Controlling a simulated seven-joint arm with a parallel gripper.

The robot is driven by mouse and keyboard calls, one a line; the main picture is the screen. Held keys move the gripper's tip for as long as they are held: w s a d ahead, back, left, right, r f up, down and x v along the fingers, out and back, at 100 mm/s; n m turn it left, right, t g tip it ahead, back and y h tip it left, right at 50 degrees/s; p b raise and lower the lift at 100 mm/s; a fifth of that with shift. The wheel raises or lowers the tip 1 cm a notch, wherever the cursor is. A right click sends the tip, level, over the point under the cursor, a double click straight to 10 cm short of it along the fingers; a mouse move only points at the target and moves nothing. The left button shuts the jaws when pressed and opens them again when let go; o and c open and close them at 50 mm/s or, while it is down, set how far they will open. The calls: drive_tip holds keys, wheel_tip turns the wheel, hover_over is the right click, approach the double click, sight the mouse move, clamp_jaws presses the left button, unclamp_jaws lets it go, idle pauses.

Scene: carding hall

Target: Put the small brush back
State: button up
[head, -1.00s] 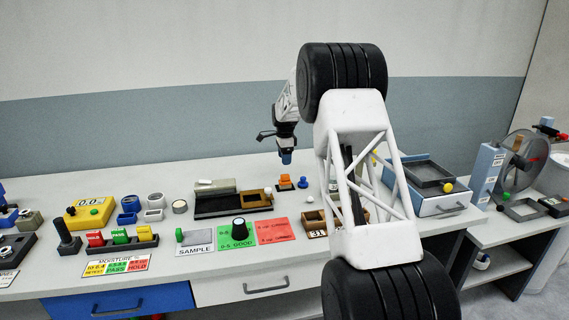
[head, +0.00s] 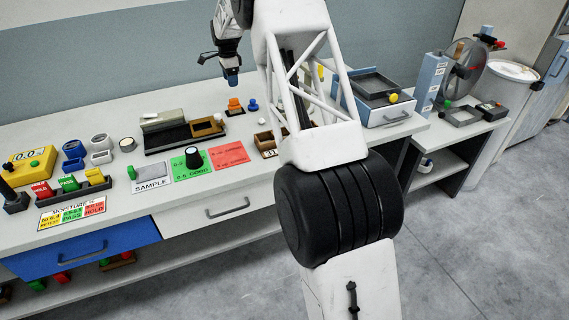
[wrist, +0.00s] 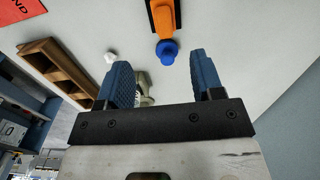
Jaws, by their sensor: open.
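I cannot surely pick out the small brush in either view. My gripper (head: 232,80) hangs over the back of the bench, pointing down. In the wrist view its blue fingers (wrist: 165,84) are apart, with nothing held between them. An orange piece (wrist: 163,18) and a round blue knob (wrist: 167,52) lie beyond the fingertips. The same orange piece (head: 235,106) and blue knob (head: 253,105) stand on the bench below my gripper. A grey-green object shows partly behind the left finger in the wrist view; I cannot tell what it is.
A wooden compartment tray (wrist: 62,73) lies left in the wrist view. My arm partly hides the bench. A dark tray with a grey block (head: 164,122) stands left of the orange piece. Coloured cards and small containers fill the front left.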

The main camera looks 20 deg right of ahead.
drive_tip(key=s+a+r+n, duration=0.25)
drive_tip(key=s+r, duration=0.35)
drive_tip(key=s, duration=0.6)
drive_tip(key=s+a+r+n+t, duration=0.1)
drive_tip(key=s+r+n, duration=0.35)
drive_tip(key=s, duration=0.75)
drive_tip(key=s+a+r+n, duration=0.1)
drive_tip(key=s+r+n, duration=0.1)
drive_tip(key=s+r, duration=0.8)
drive_tip(key=s+f+n, duration=0.3)
drive_tip(key=s, duration=1)
drive_tip(key=s+a+f+n+t, duration=0.1)
drive_tip(key=s+f+n, duration=0.1)
drive_tip(key=s, duration=1.1)
drive_tip(key=s+a+f+n, duration=0.1)
drive_tip(key=s+f+n, duration=0.2)
drive_tip(key=s, duration=1)
drive_tip(key=shift+a+f+n+t, duration=0.15)
drive_tip(key=shift+f+n+t, duration=0.15)
drive_tip(key=shift+f, duration=0.25)
